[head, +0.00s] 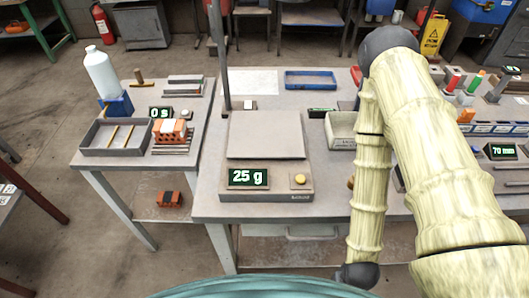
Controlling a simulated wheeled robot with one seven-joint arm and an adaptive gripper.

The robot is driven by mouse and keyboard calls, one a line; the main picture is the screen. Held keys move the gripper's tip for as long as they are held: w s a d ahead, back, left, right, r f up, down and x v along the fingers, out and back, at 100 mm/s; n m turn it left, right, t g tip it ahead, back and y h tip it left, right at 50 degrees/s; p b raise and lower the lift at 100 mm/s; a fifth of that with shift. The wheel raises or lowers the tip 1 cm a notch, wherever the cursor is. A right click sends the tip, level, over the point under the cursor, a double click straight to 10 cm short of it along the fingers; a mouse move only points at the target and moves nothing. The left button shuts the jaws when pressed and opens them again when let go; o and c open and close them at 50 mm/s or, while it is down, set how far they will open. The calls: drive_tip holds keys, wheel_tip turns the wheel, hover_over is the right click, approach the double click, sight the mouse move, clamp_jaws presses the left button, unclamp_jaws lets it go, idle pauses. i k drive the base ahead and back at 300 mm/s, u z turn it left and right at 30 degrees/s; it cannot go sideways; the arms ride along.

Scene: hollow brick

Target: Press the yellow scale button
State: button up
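The scale (290,194) stands near the front edge of the middle table. It has a flat grey weighing plate (266,135) with nothing on it. Its display (248,177) reads 25 g in white on a dark panel. The round yellow button (299,179) sits on a small pad at the right of the scale's front and is uncovered. My arm comes in from the lower right, bends at the upper right and runs down past the right of the scale to a dark joint at the table's front. My gripper is not in view.
A light tray (341,143) stands right of the scale, partly behind my arm. A thin upright post (219,60) rises behind the scale's left. A blue tray (310,80) lies at the back. The left table (135,165) holds a red hollow brick (169,132) and a grey tray (89,145).

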sight(300, 179)
drive_tip(key=k, duration=0.5)
drive_tip(key=u, duration=1.75)
drive_tip(key=k, duration=1.1)
drive_tip(key=z, duration=1.25)
